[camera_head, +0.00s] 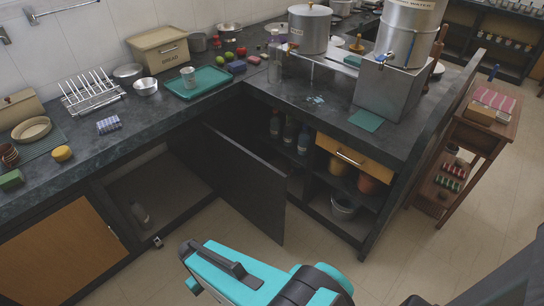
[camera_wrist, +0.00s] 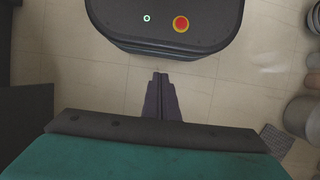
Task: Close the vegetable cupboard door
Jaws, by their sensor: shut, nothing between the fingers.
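A dark cupboard door (camera_head: 245,185) stands wide open in the head view, swung out over the floor at the inner corner of the counters. To its left is an open cupboard (camera_head: 150,190) with a small bottle (camera_head: 139,211) on its floor. No label shows which cupboard is for vegetables. My gripper (camera_wrist: 161,76) shows in the wrist view with its two dark fingers together and empty, above bare floor tiles. My teal arm is low in the head view, in front of the door and apart from it in the picture. The fingers cannot be made out there.
Open shelves (camera_head: 325,180) with bottles and pots lie right of the door. A wooden cart (camera_head: 478,135) stands further right. The counter (camera_head: 95,165) holds a dish rack (camera_head: 90,92) and a green tray (camera_head: 195,82). Tiled floor (camera_head: 205,225) is clear around the door.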

